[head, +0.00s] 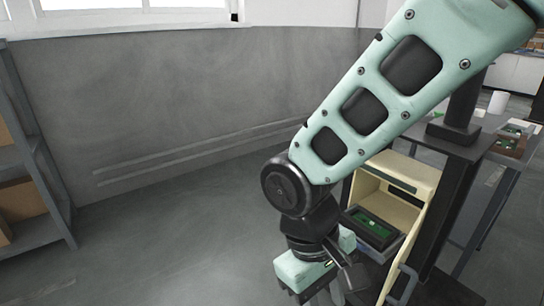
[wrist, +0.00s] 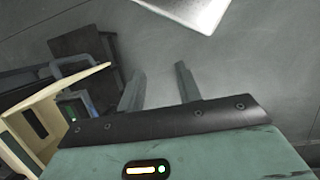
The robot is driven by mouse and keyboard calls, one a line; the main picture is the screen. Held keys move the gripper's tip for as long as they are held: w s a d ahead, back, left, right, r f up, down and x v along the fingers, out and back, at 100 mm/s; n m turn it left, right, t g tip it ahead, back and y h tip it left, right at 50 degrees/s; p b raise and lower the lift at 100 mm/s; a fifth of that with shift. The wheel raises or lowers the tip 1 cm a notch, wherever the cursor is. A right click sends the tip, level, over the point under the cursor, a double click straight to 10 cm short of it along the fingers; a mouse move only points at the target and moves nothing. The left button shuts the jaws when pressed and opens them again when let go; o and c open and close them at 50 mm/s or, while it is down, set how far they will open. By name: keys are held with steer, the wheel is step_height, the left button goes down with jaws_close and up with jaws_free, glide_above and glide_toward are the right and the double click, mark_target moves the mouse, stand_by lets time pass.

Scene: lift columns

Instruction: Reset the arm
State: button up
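My arm, pale green with black joints, crosses the right half of the head view and hangs bent downward. My gripper (head: 338,290) is low in the head view, left of an open cream box, over the grey floor. In the wrist view my gripper (wrist: 160,72) shows two grey fingers standing apart with nothing between them, so it is open and empty. Its lower tips are cut off or hard to make out in the head view.
The cream box (head: 409,171) stands open on the right, holding a dark tray with a green board (head: 370,226). It also shows in the wrist view (wrist: 18,122). A dark table (head: 450,147) is beside it. Shelves (head: 38,232) stand far left; floor between is clear.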

steer(key=s+d+r+t+y, duration=0.2)
steer(key=s+d+r+y, duration=0.1)
steer(key=s+d+r, duration=0.25)
step_height(320, 180, up, 19)
steer(key=d+p, duration=0.1)
steer(key=p, duration=1.8)
steer(key=shift+d+f, duration=0.2)
steer(key=shift+d, duration=0.2)
